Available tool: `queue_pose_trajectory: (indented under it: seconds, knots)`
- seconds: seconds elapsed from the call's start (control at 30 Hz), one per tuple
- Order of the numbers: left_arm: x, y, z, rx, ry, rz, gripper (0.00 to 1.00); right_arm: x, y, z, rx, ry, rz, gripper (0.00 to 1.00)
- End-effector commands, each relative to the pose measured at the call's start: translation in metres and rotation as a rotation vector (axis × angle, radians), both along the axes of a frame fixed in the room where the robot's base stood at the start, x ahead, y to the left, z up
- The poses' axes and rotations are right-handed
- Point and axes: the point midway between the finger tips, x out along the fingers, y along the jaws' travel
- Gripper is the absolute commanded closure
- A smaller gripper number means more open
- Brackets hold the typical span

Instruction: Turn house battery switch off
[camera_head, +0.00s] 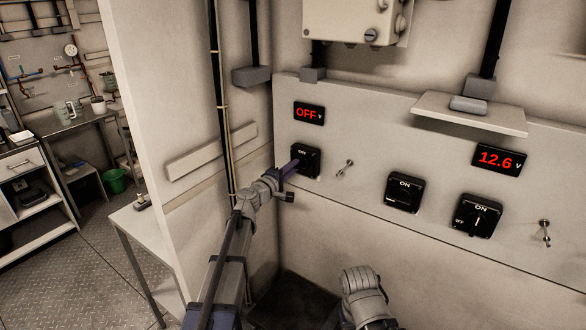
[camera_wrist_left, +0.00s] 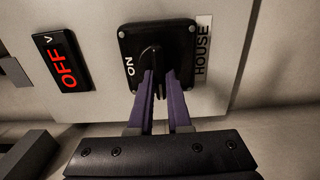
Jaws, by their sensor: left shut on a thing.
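The house battery switch (camera_head: 306,160) is a black square plate with "ON" lettering, at the left end of the wall panel. In the left wrist view the switch (camera_wrist_left: 157,45) has a "HOUSE" label (camera_wrist_left: 203,48) beside it. My left gripper (camera_head: 291,166) reaches it from the left. Its purple fingers, seen in the left wrist view (camera_wrist_left: 158,80), are shut on the black switch knob (camera_wrist_left: 151,58). The fingers hide part of the knob and plate. The display (camera_head: 309,113) above the switch reads "OFF V" in red. My right gripper is not clearly seen.
Two more black switches (camera_head: 404,192) and (camera_head: 478,216) sit to the right on the panel (camera_head: 365,190). A second display (camera_head: 497,160) reads 12.6. Small metal toggles (camera_head: 345,169) stick out of the panel. A shelf (camera_head: 470,112) juts out above.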

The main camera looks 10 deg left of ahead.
Motion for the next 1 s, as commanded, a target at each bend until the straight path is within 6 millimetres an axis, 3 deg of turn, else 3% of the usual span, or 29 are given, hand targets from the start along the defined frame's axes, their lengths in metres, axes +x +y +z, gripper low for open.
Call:
queue_pose_trajectory:
  seconds: [0.3, 0.33, 0.6, 1.0]
  knots:
    - [-0.0006, 0.0004, -0.0003, -0.002, 0.001, 0.001, 1.0, 0.0, 0.0, -0.0003, 0.0, 0.0, 0.0, 0.5]
    - [-0.0006, 0.0004, -0.0003, -0.002, 0.001, 0.001, 0.82, 0.0, 0.0, -0.0003, 0.0, 0.0, 0.0, 0.5]
    - [-0.0004, 0.0001, -0.0002, -0.001, 0.0, 0.0, 0.54, 0.0, 0.0, -0.0002, 0.0, 0.0, 0.0, 0.5]
    - [-0.0089, 0.0031, -0.0001, -0.001, 0.0, 0.001, 0.54, 0.0, 0.0, -0.0001, 0.0, 0.0, 0.0, 0.5]
